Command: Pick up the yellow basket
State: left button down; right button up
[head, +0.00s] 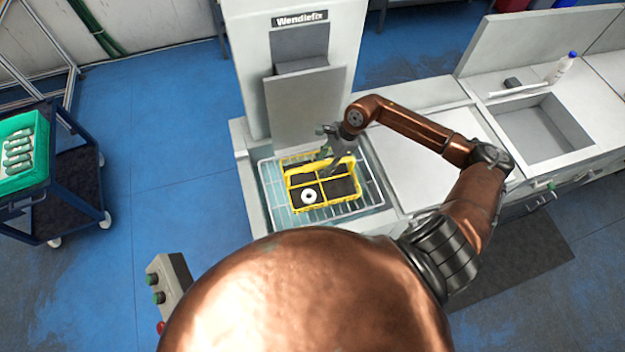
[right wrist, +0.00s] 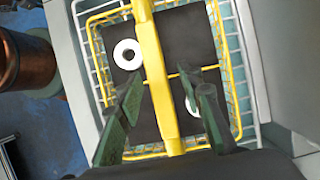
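The yellow basket (head: 322,207) sits on a wire rack in the grey machine's bay. It has a dark floor, yellow dividers and a raised yellow handle bar (right wrist: 156,75). A white ring (head: 308,196) lies inside, and it also shows in the right wrist view (right wrist: 127,54). A second white piece (right wrist: 191,106) is partly hidden by a finger. My right gripper (head: 334,155) is over the basket's far part. In the right wrist view its two fingers (right wrist: 168,88) stand apart, with the handle bar between them and gaps visible on both sides. My left gripper is not in view.
The wire rack (head: 272,185) surrounds the basket. The machine's tall panel (head: 303,105) rises behind. A counter with a sink (head: 540,130) and a bottle (head: 563,68) is on the right. A dark cart with a green crate (head: 45,165) stands left. Blue floor between is clear.

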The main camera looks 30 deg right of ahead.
jog(key=shift+w+a+f, duration=0.1)
jog(key=shift+w+a, duration=0.05)
jog(key=shift+w, duration=0.15)
jog(key=shift+s, duration=0.15)
jog(key=shift+c, duration=0.3)
jog(key=c, duration=0.5)
grip_shut()
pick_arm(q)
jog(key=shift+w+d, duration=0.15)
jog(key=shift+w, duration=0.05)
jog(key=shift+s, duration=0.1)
